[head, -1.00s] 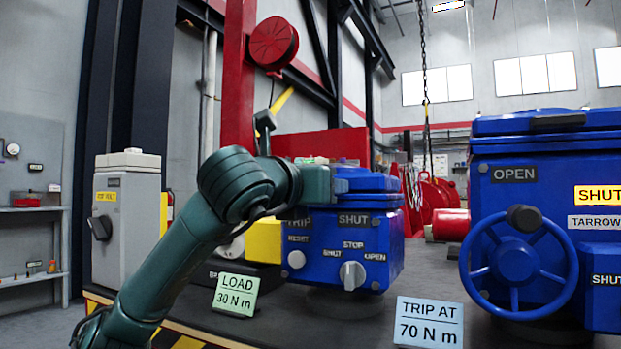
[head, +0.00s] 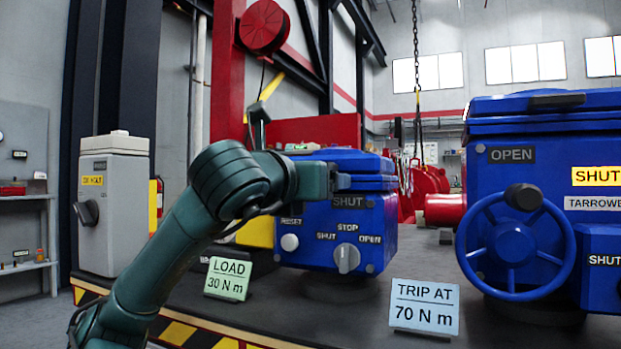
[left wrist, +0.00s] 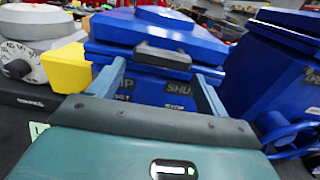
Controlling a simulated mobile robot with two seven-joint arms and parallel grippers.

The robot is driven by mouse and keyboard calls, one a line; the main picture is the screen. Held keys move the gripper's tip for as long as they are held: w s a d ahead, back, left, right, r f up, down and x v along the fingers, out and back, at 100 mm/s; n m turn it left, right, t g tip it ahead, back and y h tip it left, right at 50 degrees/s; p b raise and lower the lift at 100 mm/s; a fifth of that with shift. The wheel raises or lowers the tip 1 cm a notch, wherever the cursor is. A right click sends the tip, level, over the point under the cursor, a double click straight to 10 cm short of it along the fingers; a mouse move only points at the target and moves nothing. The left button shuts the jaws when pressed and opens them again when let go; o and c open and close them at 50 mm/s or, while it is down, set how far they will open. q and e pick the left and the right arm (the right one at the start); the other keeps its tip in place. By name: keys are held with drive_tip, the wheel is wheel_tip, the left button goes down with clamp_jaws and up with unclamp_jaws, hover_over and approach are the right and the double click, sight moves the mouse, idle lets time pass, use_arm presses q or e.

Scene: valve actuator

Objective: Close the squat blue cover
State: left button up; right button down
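The squat blue cover (head: 352,160) is the lid of the smaller blue actuator box (head: 378,214) at the centre of the head view. It appears to lie level on the box; I cannot tell whether it is fully seated. In the left wrist view the cover (left wrist: 165,32) shows from above, with a dark handle (left wrist: 162,56) on its front edge. My left gripper (head: 346,182) is in front of the box's upper front, just below the cover's edge. Its two fingers (left wrist: 158,88) are spread apart with nothing between them. Contact with the box is unclear. My right gripper is out of view.
A larger blue actuator (head: 540,130) with a handwheel (head: 516,246) stands to the right. A grey unit (head: 116,205) is on the left. A green load card (head: 228,278) and a pale blue trip card (head: 425,306) stand at the bench front. A yellow block (left wrist: 66,68) sits left of the box.

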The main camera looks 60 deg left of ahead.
use_arm(q)
drive_tip(key=shift+r, duration=0.15)
drive_tip(key=p+v, duration=0.1)
drive_tip(key=v, duration=1.2)
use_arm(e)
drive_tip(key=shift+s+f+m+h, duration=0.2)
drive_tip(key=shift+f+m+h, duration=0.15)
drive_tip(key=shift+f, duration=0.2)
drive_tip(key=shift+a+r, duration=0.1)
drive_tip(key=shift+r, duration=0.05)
use_arm(q)
drive_tip(key=shift+s, duration=0.1)
